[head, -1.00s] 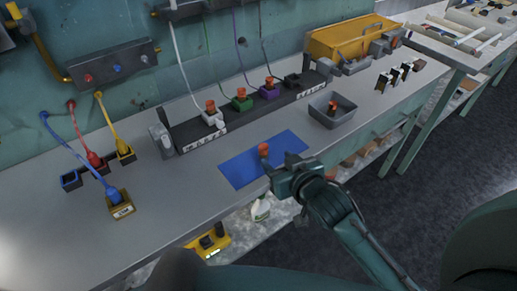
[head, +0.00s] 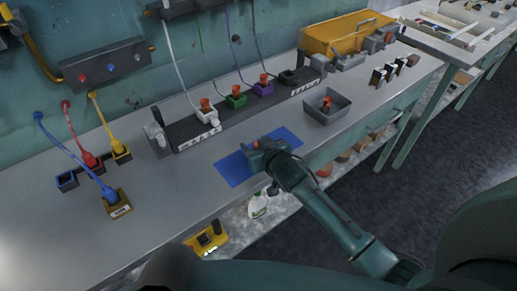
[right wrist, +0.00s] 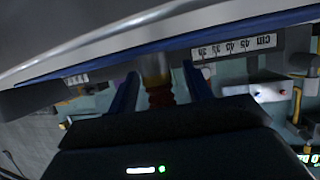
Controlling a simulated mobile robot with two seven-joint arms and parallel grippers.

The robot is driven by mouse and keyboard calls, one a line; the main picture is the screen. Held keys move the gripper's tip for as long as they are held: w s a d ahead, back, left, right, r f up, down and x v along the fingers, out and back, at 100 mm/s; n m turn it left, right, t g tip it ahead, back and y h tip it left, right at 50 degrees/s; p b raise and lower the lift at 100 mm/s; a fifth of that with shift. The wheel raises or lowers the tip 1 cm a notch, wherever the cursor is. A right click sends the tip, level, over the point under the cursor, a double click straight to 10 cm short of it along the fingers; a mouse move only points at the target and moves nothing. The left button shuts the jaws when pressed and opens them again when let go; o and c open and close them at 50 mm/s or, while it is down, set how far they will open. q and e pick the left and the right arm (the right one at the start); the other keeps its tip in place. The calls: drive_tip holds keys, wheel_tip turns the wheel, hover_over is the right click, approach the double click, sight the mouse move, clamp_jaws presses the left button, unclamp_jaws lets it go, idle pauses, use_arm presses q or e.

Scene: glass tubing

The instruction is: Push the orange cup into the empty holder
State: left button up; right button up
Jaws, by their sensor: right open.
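The orange cup (head: 256,144) is on the blue mat (head: 232,170), mostly hidden by my right gripper (head: 262,147) in the head view. That gripper is open and low over the mat. In the right wrist view a reddish-orange piece (right wrist: 160,97) shows between the two spread fingers (right wrist: 160,92); I cannot tell whether they touch it. The black holder (head: 288,77) at the right end of the rack has no orange cup in it. The white (head: 207,116), green (head: 236,101) and purple (head: 263,89) holders each carry an orange top. My left gripper is not in view.
A grey tray (head: 326,109) with an orange item stands right of the mat. The long black rack (head: 187,139) lies behind it. Thin cables rise from the holders. Coloured plugs and a yellow block (head: 117,206) are at the left. The bench between is clear.

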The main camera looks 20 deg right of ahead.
drive_tip(key=shift+w, duration=0.15)
drive_tip(key=shift+c, duration=0.5)
drive_tip(key=c, duration=0.9)
drive_tip(key=shift+c, duration=0.2)
